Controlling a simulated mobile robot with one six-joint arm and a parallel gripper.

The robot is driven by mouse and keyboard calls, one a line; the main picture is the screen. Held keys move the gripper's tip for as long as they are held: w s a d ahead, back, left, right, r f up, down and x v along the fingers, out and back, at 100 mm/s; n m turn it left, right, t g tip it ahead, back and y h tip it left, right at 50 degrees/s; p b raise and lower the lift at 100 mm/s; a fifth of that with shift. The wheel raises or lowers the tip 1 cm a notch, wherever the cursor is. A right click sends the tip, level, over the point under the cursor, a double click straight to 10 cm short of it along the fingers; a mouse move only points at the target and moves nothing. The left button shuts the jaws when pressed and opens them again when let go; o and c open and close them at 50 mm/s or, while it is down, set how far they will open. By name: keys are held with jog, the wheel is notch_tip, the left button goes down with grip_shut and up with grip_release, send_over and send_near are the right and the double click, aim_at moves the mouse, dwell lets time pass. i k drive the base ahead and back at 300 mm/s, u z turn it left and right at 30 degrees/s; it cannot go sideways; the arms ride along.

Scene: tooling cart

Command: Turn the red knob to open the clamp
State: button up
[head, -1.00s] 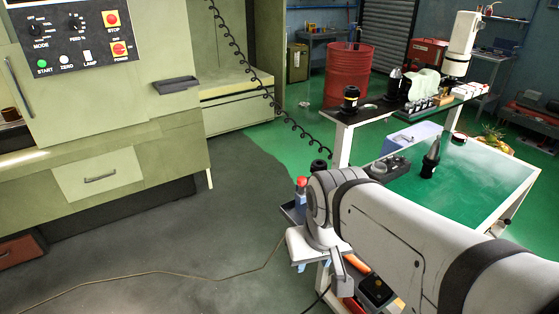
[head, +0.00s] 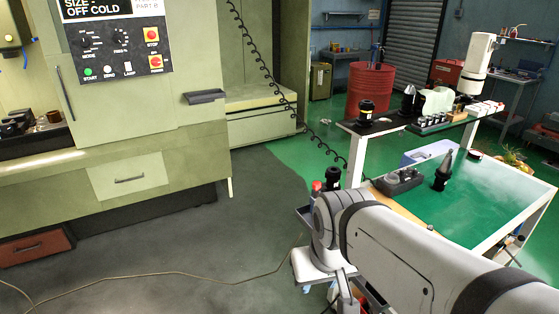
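A small red rounded top (head: 316,186) shows just behind my arm's near joint, at the cart's left end. I cannot tell whether it is the red knob. A black cylindrical piece (head: 333,178) stands beside it. No clamp can be made out. My white arm (head: 400,250) reaches in from the lower right and covers much of the cart's near side. My gripper cannot be seen.
The cart's green top (head: 485,205) holds a grey holder block (head: 398,181) and a black tool holder (head: 442,174). A raised shelf (head: 395,124) stands behind. A green machine (head: 130,100) is at left. A cable (head: 150,274) crosses open floor.

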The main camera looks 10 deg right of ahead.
aim_at(317, 186)
jog(key=u, duration=0.15)
jog(key=i, duration=1)
jog(key=z, duration=0.3)
